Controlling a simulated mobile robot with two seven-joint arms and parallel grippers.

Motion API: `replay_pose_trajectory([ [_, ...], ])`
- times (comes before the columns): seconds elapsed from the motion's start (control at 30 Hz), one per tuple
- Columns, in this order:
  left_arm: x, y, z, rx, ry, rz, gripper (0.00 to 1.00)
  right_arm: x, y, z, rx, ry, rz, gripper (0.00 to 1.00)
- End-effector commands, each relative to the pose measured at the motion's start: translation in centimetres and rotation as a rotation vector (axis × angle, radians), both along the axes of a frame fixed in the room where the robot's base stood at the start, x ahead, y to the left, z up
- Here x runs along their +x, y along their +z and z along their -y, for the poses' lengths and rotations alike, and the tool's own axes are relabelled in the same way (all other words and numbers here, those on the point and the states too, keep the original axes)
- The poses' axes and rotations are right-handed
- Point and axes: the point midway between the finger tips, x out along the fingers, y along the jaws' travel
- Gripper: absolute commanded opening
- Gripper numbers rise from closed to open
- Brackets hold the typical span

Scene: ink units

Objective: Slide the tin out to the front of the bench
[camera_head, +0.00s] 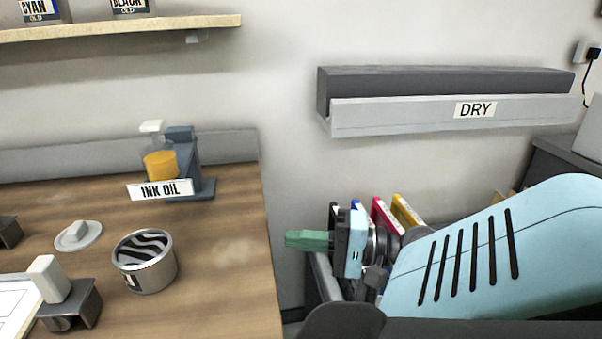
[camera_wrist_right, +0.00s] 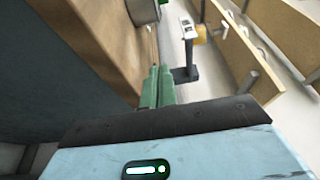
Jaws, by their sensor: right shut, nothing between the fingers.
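The tin (camera_head: 145,262) is an open silver can with black and white swirled ink inside. It stands upright on the wooden bench (camera_head: 220,255), near the bench's right part in the head view. A round lid with a knob (camera_head: 78,235) lies on the bench to its left. My right gripper (camera_head: 290,239) has green fingers and is shut and empty, to the right of the bench's right edge and apart from the tin. Its shut fingers also show in the right wrist view (camera_wrist_right: 155,75), beside the wooden bench edge. My left gripper is not in view.
An ink oil bottle (camera_head: 160,164) on a stand is at the bench's back. A block-handled tool (camera_head: 65,295) and paper (camera_head: 14,305) are at front left. A grey DRY rack (camera_head: 420,115) hangs on the wall. Coloured upright items (camera_head: 385,215) stand behind my right wrist.

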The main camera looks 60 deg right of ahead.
Motion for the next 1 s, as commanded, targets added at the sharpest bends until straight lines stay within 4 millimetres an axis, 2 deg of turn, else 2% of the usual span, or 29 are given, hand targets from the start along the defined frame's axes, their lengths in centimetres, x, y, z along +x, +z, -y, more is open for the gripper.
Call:
replay_pose_trajectory([
  [0.1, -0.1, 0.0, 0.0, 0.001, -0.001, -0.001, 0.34, -0.1, 0.0, 0.0, 0.0, 0.001, 0.0, 0.0],
  [0.2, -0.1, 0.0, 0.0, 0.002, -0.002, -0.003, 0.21, -0.1, -0.5, 0.1, -0.011, -0.005, -0.006, 0.0],
  [0.27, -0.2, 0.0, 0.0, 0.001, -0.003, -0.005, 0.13, -0.1, -1.6, 0.2, -0.034, -0.016, -0.021, 0.0],
  [0.33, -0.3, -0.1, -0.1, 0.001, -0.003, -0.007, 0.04, -0.2, -3.7, 0.3, -0.085, -0.035, -0.051, 0.0],
  [0.37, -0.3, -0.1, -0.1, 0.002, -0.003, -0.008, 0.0, -0.3, -5.0, 0.3, -0.116, -0.045, -0.069, 0.0],
  [0.47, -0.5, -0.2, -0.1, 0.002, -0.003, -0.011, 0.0, -1.1, -10.2, 0.2, -0.25, -0.069, -0.144, 0.0],
  [0.6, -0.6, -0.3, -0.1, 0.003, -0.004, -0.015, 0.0, -3.5, -18.4, -1.0, -0.482, -0.056, -0.262, 0.0],
  [0.67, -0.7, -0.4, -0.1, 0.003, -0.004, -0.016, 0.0, -4.9, -21.7, -2.0, -0.582, -0.031, -0.309, 0.0],
  [0.8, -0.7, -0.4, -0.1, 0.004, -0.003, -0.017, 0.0, -8.8, -28.5, -5.0, -0.817, 0.07, -0.396, 0.0],
  [0.9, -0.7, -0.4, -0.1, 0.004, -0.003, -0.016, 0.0, -12.0, -32.5, -7.8, -0.981, 0.177, -0.434, 0.0],
  [1.0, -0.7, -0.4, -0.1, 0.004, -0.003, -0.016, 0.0, -15.2, -35.7, -11.1, -1.134, 0.301, -0.444, 0.0],
])
